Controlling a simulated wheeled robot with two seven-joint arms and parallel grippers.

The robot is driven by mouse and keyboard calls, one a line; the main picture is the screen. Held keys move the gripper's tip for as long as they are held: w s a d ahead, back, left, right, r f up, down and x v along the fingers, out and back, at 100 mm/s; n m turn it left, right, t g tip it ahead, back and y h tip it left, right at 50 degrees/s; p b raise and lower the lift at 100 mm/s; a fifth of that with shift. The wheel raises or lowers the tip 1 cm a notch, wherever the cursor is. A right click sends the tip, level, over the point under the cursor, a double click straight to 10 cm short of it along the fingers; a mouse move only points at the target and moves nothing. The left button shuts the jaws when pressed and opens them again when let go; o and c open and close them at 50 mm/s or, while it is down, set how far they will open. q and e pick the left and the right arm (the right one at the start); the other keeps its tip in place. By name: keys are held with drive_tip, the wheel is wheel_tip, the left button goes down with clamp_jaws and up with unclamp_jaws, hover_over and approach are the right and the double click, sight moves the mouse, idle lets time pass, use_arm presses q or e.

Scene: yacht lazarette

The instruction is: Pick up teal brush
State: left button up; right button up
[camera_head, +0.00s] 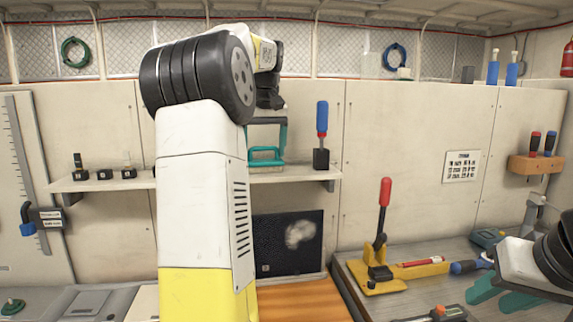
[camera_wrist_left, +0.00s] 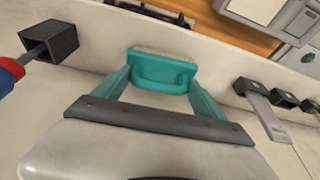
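The teal brush (camera_head: 265,161) sits on the wall shelf, with a loop handle and pale base. It also shows in the left wrist view (camera_wrist_left: 164,72), its handle facing my gripper. My left gripper (camera_head: 268,146) is open above and around the near side of the brush. In the left wrist view its teal fingers stand apart on either side of the brush; contact cannot be told. My arm hides part of the shelf. My right gripper (camera_head: 500,293) is open and empty over the workbench at the right.
A blue-handled tool (camera_head: 322,120) stands in a black holder close to the brush's right. Small black holders (camera_head: 104,174) line the shelf (camera_head: 110,183) on the left. A red-handled lever tool (camera_head: 383,215) stands on the bench. A dark panel (camera_head: 288,243) is below the shelf.

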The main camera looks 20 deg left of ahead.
sight(265, 161)
use_arm(q)
drive_tip(key=c, duration=0.5)
drive_tip(key=shift+r, duration=0.15)
drive_tip(key=shift+r, duration=0.9)
drive_tip(key=shift+w+v, duration=0.2)
drive_tip(key=shift+v, duration=0.65)
drive_tip(key=s+d, duration=0.3)
drive_tip(key=d, duration=0.1)
drive_tip(key=s+d+r, duration=0.1)
drive_tip(key=s+d, duration=0.2)
drive_tip(key=d, duration=0.1)
drive_tip(key=s+d, duration=0.3)
drive_tip(key=d, duration=0.2)
drive_tip(key=shift+r, duration=0.2)
